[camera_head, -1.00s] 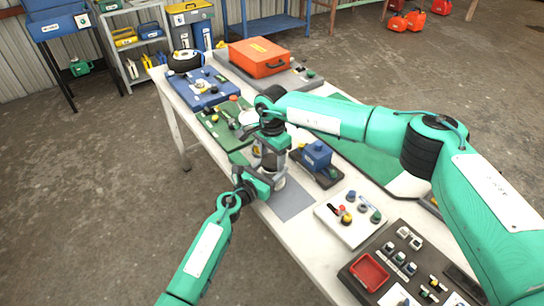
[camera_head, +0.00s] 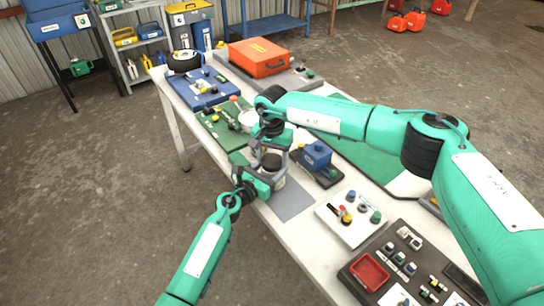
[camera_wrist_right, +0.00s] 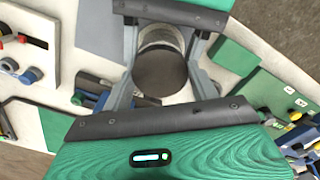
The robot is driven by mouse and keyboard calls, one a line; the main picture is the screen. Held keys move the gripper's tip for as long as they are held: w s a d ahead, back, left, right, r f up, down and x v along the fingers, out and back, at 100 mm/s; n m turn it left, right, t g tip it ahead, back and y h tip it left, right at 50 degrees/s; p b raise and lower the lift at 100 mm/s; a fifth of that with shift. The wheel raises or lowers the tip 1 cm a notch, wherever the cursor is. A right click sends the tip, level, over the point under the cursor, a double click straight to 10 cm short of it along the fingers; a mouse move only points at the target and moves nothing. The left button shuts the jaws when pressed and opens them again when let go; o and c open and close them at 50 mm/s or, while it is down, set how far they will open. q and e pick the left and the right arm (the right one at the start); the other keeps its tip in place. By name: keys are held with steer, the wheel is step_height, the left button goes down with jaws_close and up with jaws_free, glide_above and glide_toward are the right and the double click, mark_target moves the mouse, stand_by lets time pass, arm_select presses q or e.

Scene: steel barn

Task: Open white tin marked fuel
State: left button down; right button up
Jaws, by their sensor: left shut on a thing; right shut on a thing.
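The white tin (camera_head: 278,180) stands near the table's near long edge in the head view, mostly hidden by my grippers. Its fuel marking cannot be read. My left gripper (camera_head: 266,181) is shut on the tin's side, low down. My right gripper (camera_head: 275,156) comes from above, its fingers either side of the tin's dark round top, which looks like the lid (camera_head: 271,161). In the right wrist view the dark lid (camera_wrist_right: 160,72) sits between the fingers of my right gripper (camera_wrist_right: 163,75). I cannot tell whether the lid is apart from the tin.
A blue box-like item (camera_head: 317,155) stands on a dark board just right of the tin. A white board (camera_head: 348,228) with small parts lies nearer. A green board (camera_head: 215,130) and an orange case (camera_head: 259,57) are farther back. A bare grey mat (camera_head: 293,203) lies beside the tin.

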mark_target(272, 160)
steer(key=shift+r, duration=0.15)
steer(key=shift+r, duration=0.95)
steer(key=shift+r, duration=0.1)
steer(key=shift+r, duration=1.9)
arm_select(q)
steer(key=shift+c, duration=1.8)
jaws_free()
